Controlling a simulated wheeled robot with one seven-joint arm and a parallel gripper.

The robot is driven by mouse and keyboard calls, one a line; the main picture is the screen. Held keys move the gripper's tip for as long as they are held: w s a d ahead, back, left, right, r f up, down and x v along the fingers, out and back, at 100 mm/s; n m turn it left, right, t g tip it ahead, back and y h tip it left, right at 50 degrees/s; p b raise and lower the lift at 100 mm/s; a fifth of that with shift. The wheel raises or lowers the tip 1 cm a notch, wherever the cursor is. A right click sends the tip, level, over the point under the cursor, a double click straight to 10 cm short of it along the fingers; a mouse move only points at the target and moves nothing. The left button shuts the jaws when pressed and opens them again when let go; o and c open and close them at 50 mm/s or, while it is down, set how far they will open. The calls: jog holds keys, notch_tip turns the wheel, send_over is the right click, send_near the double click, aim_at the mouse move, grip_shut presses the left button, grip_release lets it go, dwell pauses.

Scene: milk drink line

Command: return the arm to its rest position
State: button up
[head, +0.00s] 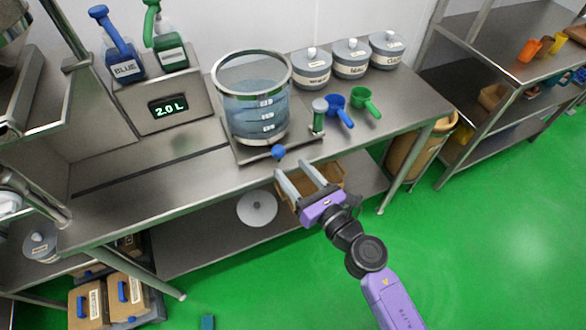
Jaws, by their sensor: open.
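My gripper (300,178) is purple with two grey parallel fingers. It is open, with nothing visible between the fingers. It is in front of the steel table's (200,185) front edge, below and slightly right of the clear round tank (252,100). My purple and black arm reaches up from the lower right to the gripper. A brown box (325,172) shows partly behind the gripper, on the lower shelf; the gripper hides part of it.
The tank has a blue tap knob (278,151) near the table edge. A blue scoop (339,107) and a green scoop (365,100) lie to its right, before several lidded grey jars (351,60). A shelf rack (490,75) stands right. Green floor (480,240) is open at lower right.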

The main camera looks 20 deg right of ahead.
dwell(0.3)
jog(key=shift+m, duration=0.6)
jog(key=s+r+m+g+h, duration=0.1)
jog(key=s+r+m, duration=0.1)
jog(key=s+m, duration=0.9)
jog(key=s+d+r+m+g+h, duration=0.1)
jog(key=s+r+m, duration=0.2)
jog(key=s+m, duration=0.9)
jog(key=s+d+r+m+h, duration=0.1)
jog(key=s+r+m, duration=0.1)
jog(key=s+m, duration=0.9)
jog(key=shift+s+d+r+m+g, duration=0.15)
jog(key=shift+s+r+m+g, duration=0.15)
jog(key=shift+m+g, duration=0.1)
